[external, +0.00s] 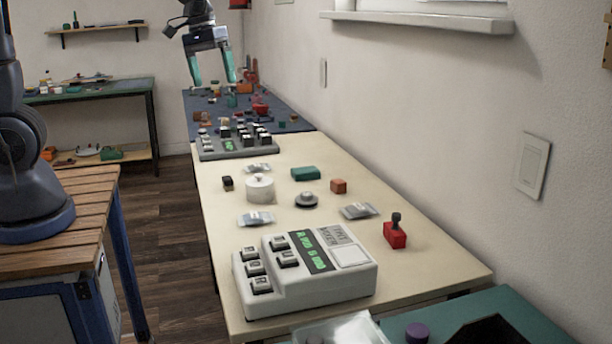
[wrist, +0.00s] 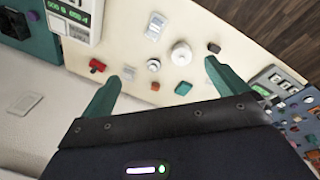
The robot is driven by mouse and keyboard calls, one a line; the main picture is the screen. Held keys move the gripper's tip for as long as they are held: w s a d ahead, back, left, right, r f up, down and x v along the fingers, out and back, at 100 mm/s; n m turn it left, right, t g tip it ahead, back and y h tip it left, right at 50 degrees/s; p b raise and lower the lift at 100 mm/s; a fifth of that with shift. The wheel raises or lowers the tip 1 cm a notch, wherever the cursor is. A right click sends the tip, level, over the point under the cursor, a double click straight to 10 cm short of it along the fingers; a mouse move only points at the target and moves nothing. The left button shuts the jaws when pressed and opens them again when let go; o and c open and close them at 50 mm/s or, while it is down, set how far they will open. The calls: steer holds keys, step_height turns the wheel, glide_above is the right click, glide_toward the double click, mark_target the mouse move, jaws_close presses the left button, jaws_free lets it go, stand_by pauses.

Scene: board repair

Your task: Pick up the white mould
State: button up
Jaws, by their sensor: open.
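The white mould (external: 260,189) is a short round white cylinder with a small knob on top, standing on the cream table. In the wrist view the white mould (wrist: 181,54) appears beyond my fingers, nearer the right fingertip. My gripper (external: 214,84) has teal fingers spread apart with nothing held between them. In the external view it is high above the far end of the table, well away from the mould. In the wrist view the open gripper (wrist: 162,72) shows both fingertips.
Near the mould are a small dark block (external: 227,183), a grey round knob (external: 306,199), a green block (external: 305,173), an orange block (external: 338,186) and silver packets. A keypad device (external: 320,285) stands in front and another (external: 235,143) behind. The wall borders the table's right side.

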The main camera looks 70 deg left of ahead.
steer(key=w+a+f+n+g, duration=0.1)
steer(key=w+a+f+n, duration=0.3)
steer(key=w+f, duration=0.5)
steer(key=n+g, duration=0.1)
steer(key=n, duration=0.2)
glide_toward(259, 181)
steer(key=a, duration=0.1)
steer(key=shift+w+a+f+h, duration=0.15)
steer(key=shift+a+f+h, duration=0.1)
steer(key=shift+f+h, duration=0.25)
steer(key=f, duration=0.3)
steer(key=d+f, duration=0.1)
steer(key=f, duration=0.6)
steer(key=shift+d+f, duration=0.2)
steer(key=shift+d, duration=0.1)
steer(key=c, duration=1.1)
